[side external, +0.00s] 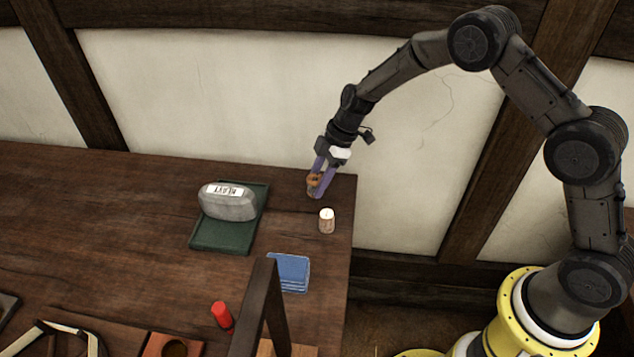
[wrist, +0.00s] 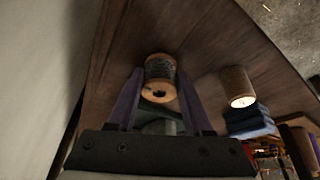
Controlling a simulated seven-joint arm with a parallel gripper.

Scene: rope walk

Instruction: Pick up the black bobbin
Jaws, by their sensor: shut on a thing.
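The black bobbin (wrist: 160,72) has dark thread wound between pale wooden ends. In the wrist view it sits between the purple fingers of my gripper, one on each side, with its holed end facing the camera. In the side view the bobbin (side external: 313,181) shows only as a small brown-orange bit, mostly hidden by the fingers. My gripper (side external: 314,188) is shut on it, tilted, near the table's back right corner. I cannot tell whether the bobbin touches the table.
A brown, pale-topped cylinder (side external: 327,221) stands close by, nearer the camera. A grey block marked HEAVY (side external: 228,206) rests on a green base (side external: 222,237) to the left. A red cylinder (side external: 222,315) is nearer the front.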

